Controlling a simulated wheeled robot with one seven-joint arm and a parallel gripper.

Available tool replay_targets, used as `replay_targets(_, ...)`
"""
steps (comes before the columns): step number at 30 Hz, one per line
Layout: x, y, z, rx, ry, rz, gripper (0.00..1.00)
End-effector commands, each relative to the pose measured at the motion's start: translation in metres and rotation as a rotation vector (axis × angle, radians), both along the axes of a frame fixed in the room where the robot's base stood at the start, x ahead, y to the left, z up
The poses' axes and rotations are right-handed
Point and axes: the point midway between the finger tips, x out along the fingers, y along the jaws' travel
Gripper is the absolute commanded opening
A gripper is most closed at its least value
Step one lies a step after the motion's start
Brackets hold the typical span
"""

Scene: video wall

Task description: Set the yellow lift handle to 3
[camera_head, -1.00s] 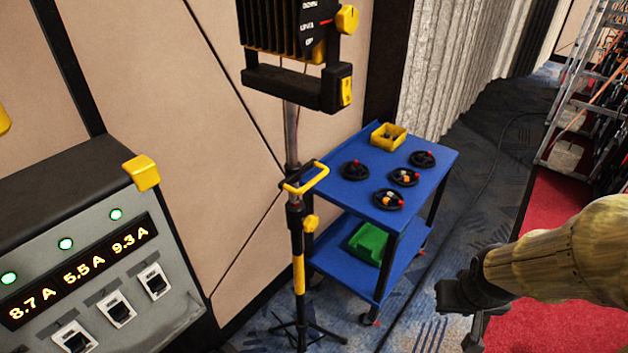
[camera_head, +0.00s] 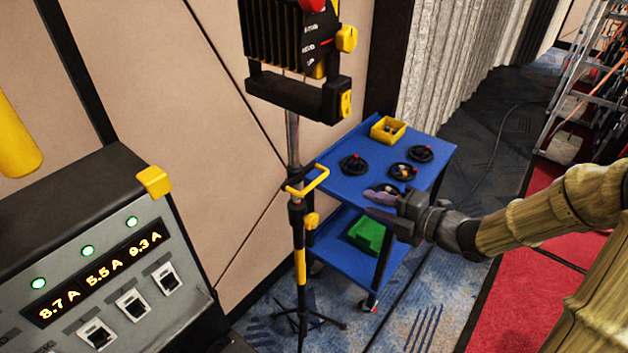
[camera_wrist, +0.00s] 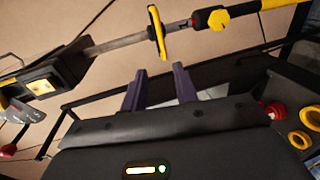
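In the wrist view the yellow handle (camera_wrist: 157,32) shows just beyond my fingertips, with the pole running sideways. My gripper (camera_head: 376,203) is in front of the blue cart, to the right of the handle and apart from it. In the wrist view its two fingers (camera_wrist: 160,76) stand apart with nothing between them, so it is open. I cannot see any number scale for the handle.
The lamp head (camera_head: 295,95) with a yellow knob (camera_head: 346,39) is above the handle. The blue cart (camera_head: 337,172) carries black wheel-like parts and a yellow bin (camera_head: 388,130). A grey panel with amber readouts (camera_head: 95,278) stands at the left. Red carpet lies at the right.

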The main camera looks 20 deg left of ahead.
Motion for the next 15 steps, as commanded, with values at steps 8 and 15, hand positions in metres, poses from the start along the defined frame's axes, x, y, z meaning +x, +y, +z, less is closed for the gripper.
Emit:
replay_targets(8,0.001,0.002,-0.001,-0.002,0.005,-0.003,0.29)
replay_targets(15,0.01,0.025,-0.005,0.0,0.008,0.0,0.29)
